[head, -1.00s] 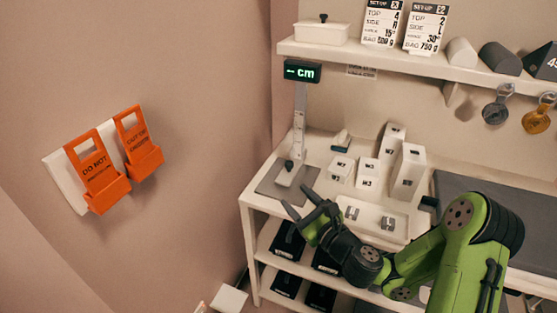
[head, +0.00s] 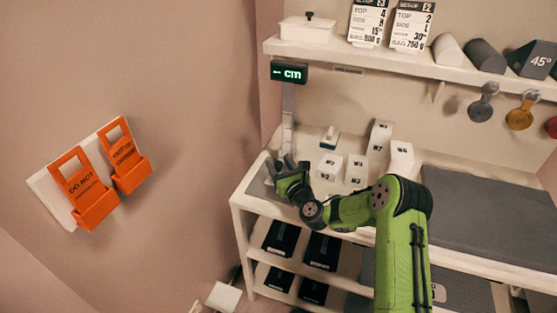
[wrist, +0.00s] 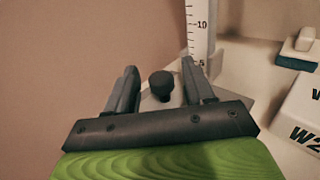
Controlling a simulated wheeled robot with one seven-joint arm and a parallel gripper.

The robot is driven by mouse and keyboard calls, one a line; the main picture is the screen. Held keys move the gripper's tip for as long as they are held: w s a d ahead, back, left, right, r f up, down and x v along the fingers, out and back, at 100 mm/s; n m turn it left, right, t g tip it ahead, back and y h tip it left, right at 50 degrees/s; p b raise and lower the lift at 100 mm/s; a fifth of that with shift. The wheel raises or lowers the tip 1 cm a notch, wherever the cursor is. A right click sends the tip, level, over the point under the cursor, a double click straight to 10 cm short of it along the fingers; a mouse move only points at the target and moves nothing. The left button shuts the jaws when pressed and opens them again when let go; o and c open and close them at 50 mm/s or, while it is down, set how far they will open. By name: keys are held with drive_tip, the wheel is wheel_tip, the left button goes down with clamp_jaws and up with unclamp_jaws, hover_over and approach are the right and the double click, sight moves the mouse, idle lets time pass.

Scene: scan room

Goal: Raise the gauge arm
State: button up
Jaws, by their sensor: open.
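The height gauge stands at the left end of the bench, with a pale ruler column (head: 288,108) and a dark display (head: 289,72) reading dashes and "cm" at its top. The ruler scale (wrist: 199,30) also shows in the wrist view. My gripper (head: 281,165) is at the gauge's lower part and hides most of the gauge arm in the head view. In the wrist view my gripper (wrist: 159,76) is open, and a dark round knob (wrist: 161,84) shows between its fingers, with a gap on each side. I cannot tell how deep the knob sits between them.
White labelled blocks (head: 357,168) and a small brush-like tool (head: 330,137) stand right of the gauge. A shelf (head: 400,66) with setup cards and hanging tags runs above. Orange holders (head: 85,190) hang on the left wall. A grey mat (head: 490,215) covers the bench's right.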

sight(279, 163)
drive_tip(key=shift+w+a, duration=0.2)
drive_tip(key=shift+w, duration=0.35)
clamp_jaws()
wheel_tip(279, 163, up, 18)
drive_tip(key=p, duration=1.7)
drive_tip(key=shift+p, duration=0.3)
drive_tip(key=shift+r, duration=0.1)
drive_tip(key=shift+c, duration=1)
unclamp_jaws()
drive_tip(key=shift+o, duration=1)
